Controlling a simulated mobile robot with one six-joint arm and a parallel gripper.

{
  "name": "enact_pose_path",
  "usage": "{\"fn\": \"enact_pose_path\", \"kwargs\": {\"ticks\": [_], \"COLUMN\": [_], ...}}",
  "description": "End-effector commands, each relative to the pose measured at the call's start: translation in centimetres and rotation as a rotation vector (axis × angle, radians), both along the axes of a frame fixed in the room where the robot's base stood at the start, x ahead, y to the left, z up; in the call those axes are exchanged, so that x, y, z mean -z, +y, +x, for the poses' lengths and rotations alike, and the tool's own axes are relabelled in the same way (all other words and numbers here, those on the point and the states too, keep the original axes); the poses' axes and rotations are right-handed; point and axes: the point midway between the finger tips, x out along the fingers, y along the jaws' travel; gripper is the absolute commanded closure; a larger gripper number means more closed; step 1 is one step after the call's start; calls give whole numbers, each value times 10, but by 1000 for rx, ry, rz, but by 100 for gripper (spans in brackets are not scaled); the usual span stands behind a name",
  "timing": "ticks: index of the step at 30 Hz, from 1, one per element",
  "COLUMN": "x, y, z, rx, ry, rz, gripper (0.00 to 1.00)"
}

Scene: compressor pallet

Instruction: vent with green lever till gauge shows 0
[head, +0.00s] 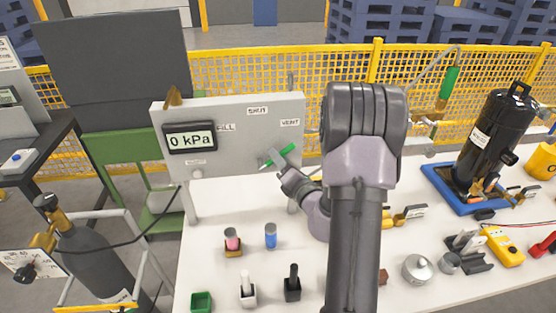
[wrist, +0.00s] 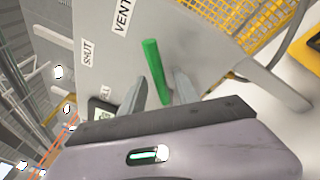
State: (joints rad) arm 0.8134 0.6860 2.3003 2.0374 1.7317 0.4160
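The gauge (head: 191,140) on the grey panel (head: 232,160) reads 0 kPa. The green lever (head: 280,154) sits on the panel's right half, below the VENT label (head: 290,122), and slants up to the right in the head view. My gripper (head: 284,170) is at the lever. In the wrist view the green lever (wrist: 154,68) stands between the two fingers of my gripper (wrist: 160,88). The fingers are apart, with small gaps showing beside the lever. The lever's lower end is partly hidden.
The SHUT label (head: 257,111) is top centre on the panel. A black compressor (head: 490,135) stands in a blue tray at right. A grey cylinder (head: 90,255) is at left. Small vessels and tools occupy the white table (head: 200,240) below the panel.

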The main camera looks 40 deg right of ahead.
Motion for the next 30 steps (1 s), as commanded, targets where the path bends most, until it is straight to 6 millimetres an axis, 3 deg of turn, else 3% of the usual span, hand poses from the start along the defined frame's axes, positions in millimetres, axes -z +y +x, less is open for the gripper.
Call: {"fn": "enact_pose_path", "kwargs": {"ticks": [4,12,18,30], "x": [0,0,0,1], "y": [-3,-3,-3,-3], "z": [12,14,14,14], "rx": [-1,-1,-1,-1], "ry": [0,1,1,1], "rz": [0,0,-1,-1], "gripper": [62,62,100,100]}}
